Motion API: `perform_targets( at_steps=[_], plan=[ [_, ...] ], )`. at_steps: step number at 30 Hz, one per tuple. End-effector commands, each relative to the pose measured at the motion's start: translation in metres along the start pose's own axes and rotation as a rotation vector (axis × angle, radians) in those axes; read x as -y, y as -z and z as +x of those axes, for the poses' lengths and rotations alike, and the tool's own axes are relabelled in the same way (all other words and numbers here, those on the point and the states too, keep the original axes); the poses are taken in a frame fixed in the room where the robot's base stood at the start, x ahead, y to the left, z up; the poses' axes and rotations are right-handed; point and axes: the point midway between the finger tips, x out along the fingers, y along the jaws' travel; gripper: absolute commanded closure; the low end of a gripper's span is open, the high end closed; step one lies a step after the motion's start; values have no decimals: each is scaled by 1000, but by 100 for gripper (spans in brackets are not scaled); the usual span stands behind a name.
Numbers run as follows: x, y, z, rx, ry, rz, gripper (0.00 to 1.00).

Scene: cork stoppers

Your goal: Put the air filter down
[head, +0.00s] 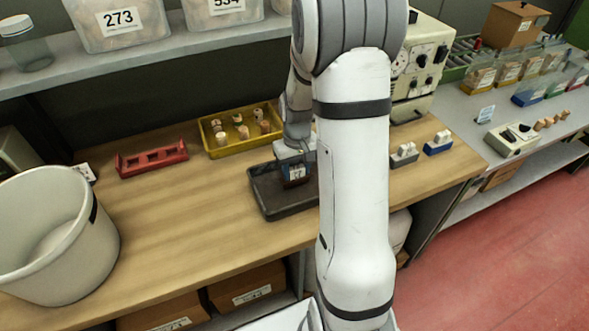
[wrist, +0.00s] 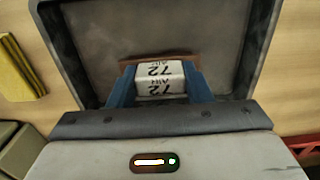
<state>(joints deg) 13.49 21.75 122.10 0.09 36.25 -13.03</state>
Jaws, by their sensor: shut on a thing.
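The air filter (wrist: 160,78), a small block with a white label reading "AIR 72" and a brown edge, is between the blue fingers of my gripper (wrist: 160,88). In the head view the air filter (head: 297,173) shows at the end of my arm, and my gripper (head: 293,165) is shut on it. A dark grey tray (head: 275,208) lies under the gripper on the wooden bench. I cannot tell whether the filter touches the tray floor. Part of the tray is hidden behind my arm.
A yellow tray (head: 218,148) with several corks stands behind the dark tray. A red rack (head: 152,160) is to its left, and a large pale bucket (head: 55,235) is at the far left. Small grey (head: 404,155) and blue (head: 438,144) holders stand right of my arm.

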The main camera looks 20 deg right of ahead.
Motion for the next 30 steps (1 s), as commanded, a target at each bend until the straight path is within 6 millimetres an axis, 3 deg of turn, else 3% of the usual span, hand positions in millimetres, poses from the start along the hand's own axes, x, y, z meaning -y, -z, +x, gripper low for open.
perform_targets(
  at_steps=[13,14,15,21,30],
  plan=[
    [1,0,11,-2,0,-1,81],
    [1,0,9,-2,0,-1,53],
    [1,0,9,-2,0,-1,49],
    [1,0,8,-2,0,-2,33],
    [1,0,5,-2,0,-2,33]
  ],
)
